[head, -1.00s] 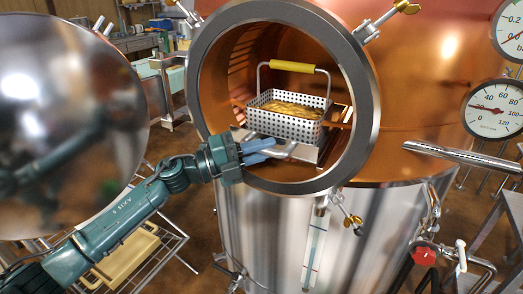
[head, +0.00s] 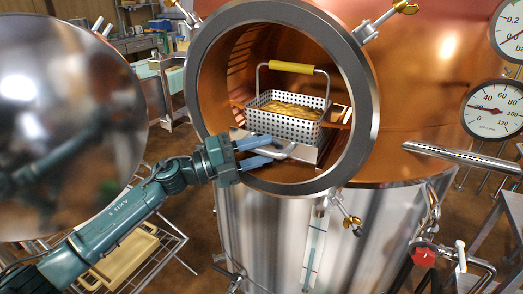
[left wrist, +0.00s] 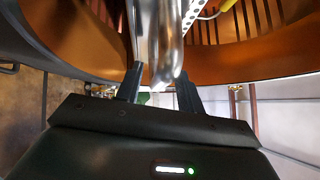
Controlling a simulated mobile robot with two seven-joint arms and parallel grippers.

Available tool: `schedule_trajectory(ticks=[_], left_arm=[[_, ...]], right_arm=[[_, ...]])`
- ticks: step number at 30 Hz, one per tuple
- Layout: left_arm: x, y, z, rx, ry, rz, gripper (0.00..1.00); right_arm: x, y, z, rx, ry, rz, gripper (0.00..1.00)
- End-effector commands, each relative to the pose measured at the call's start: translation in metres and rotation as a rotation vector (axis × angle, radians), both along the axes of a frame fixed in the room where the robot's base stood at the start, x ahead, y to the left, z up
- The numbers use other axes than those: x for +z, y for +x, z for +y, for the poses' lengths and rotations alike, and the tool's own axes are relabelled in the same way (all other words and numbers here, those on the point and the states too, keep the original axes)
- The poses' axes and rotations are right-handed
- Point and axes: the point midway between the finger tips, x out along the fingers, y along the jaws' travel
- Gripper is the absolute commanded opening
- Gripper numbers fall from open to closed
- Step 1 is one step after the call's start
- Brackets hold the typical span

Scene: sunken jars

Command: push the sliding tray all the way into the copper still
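The sliding tray (head: 309,153) is a flat metal plate in the round mouth of the copper still (head: 425,100). Its bent metal handle (head: 286,151) points toward the opening's lower left. A perforated basket (head: 287,122) with a yellow grip stands upright on the tray and holds yellowish contents. My left gripper (head: 273,150) is at the tray handle, its two blue fingers spread apart. In the left wrist view the shiny handle (left wrist: 164,50) lies between the dark fingers (left wrist: 160,83); I cannot tell whether they touch it. My right gripper is not in view.
A thick steel rim (head: 366,120) rings the opening. The round polished door (head: 70,120) stands open at the left. Clamp bolts (head: 346,216) stick out around the rim. Gauges (head: 492,108) and a steel bar (head: 460,158) are at the right. A wire rack (head: 160,255) stands below left.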

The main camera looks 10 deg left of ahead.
Motion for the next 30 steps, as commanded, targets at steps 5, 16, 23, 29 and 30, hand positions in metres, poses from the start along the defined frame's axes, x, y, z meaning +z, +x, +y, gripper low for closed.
schedule_trajectory(ticks=[5,16,23,29,30], left_arm=[[-0.008,-0.012,0.028,0.004,0.003,0.001,0.38],[-0.018,-0.044,0.097,0.003,0.003,0.002,0.38],[-0.018,-0.052,0.113,0.001,0.001,0.0,0.38],[-0.017,-0.052,0.114,0.001,0.0,-0.001,0.38],[-0.017,-0.052,0.114,0.001,0.0,-0.001,0.38]], right_arm=[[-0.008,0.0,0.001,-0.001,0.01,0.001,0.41],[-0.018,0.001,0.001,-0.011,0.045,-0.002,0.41],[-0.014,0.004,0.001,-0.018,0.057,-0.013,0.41],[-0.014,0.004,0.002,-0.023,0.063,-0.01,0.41],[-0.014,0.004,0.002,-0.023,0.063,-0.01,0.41]])
